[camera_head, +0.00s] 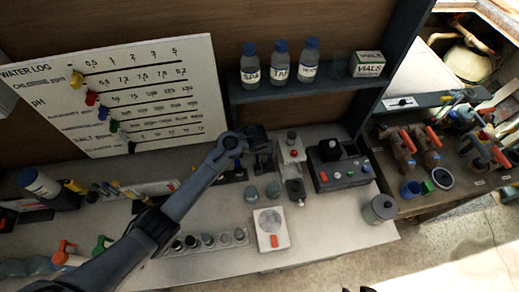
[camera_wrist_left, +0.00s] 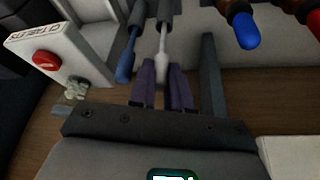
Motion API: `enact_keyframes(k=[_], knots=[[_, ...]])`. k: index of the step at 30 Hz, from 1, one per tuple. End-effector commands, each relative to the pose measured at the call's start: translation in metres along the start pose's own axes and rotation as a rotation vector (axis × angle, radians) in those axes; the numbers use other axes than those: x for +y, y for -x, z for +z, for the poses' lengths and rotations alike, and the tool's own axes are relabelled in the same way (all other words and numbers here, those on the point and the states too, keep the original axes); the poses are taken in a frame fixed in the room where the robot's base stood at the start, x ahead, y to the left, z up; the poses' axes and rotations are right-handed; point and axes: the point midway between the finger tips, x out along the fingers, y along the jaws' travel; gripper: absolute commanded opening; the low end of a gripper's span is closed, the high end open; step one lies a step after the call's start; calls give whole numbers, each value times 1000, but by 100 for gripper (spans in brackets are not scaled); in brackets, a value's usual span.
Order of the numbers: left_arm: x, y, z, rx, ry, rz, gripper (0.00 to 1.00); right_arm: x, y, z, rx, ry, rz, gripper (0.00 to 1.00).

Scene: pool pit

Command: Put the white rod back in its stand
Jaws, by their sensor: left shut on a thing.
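My left gripper (camera_head: 262,160) is over the back of the white bench, left of a grey unit with a red button. In the left wrist view its purple fingers (camera_wrist_left: 162,85) are shut on the white rod (camera_wrist_left: 163,45), which has a rounded pale tip between them. A blue rod (camera_wrist_left: 126,65) hangs just left of the white one, close to the fingers. In the head view the gripper hides the white rod. I cannot make out the stand clearly. My right gripper is not clearly in view; only small dark shapes show at the bottom edge.
The red-button unit (camera_head: 291,150) stands close right of the left gripper; it also shows in the wrist view (camera_wrist_left: 58,62). A black control box (camera_head: 340,170), a white dial plate (camera_head: 270,228) and a grey jar (camera_head: 380,208) are on the bench. A bottle shelf (camera_head: 300,90) is above.

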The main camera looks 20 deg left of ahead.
Motion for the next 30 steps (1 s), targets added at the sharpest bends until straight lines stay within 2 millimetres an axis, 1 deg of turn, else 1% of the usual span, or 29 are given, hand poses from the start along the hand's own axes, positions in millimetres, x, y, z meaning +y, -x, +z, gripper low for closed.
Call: enact_keyframes(k=[25, 26, 30], knots=[[0, -10, 4, -1, -1, 0, 0, 2, -6, 2, -1, 7, 5, 43], [0, -9, 4, 0, -1, 0, 22, 1, -5, 2, -1, 6, 5, 43], [0, -9, 4, -1, -1, 0, 44, 1, -5, 2, 0, 3, 3, 43]])
